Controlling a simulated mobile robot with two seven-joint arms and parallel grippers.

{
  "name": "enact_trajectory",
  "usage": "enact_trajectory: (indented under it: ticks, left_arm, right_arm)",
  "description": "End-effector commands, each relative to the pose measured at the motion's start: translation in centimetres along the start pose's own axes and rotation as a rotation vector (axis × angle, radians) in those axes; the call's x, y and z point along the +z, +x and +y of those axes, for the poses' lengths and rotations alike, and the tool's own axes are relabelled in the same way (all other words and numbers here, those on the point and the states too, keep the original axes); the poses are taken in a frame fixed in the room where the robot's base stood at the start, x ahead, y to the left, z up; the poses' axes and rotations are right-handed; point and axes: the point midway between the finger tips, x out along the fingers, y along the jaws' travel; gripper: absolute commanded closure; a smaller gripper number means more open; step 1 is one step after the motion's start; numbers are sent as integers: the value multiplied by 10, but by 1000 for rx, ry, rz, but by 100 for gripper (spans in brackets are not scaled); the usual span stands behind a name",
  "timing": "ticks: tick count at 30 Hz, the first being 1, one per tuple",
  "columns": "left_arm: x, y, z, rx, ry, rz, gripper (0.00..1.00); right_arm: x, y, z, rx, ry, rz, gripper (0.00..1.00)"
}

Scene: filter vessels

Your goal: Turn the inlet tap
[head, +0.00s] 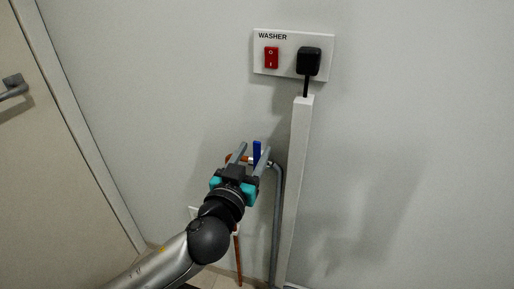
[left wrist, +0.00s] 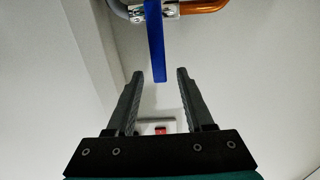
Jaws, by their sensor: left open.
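The inlet tap has a blue lever handle (head: 257,151) on a metal valve body, with a copper pipe (head: 236,158) on its left and a grey hose (head: 278,200) on its right in the head view. My left gripper (head: 252,153) is open in front of the tap. In the left wrist view the blue lever (left wrist: 155,45) hangs from the valve body (left wrist: 165,12), and its free end lies just beyond and between the open fingertips (left wrist: 159,73). No contact with the fingers shows. The gripper partly hides the valve in the head view. My right gripper is not in view.
A white panel marked WASHER (head: 280,38) with a red switch (head: 271,58) and a black plug (head: 308,62) is above the tap. A white vertical trunking (head: 299,180) runs down beside the hose. A door (head: 45,150) is at the left. The wall at right is clear.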

Motion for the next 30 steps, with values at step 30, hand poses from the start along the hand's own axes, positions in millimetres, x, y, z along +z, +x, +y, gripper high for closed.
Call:
enact_trajectory:
  ticks: [30]
  left_arm:
    - [0, 29, 0, 0, -1, 0, 86]
  right_arm:
    - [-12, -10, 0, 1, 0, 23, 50]
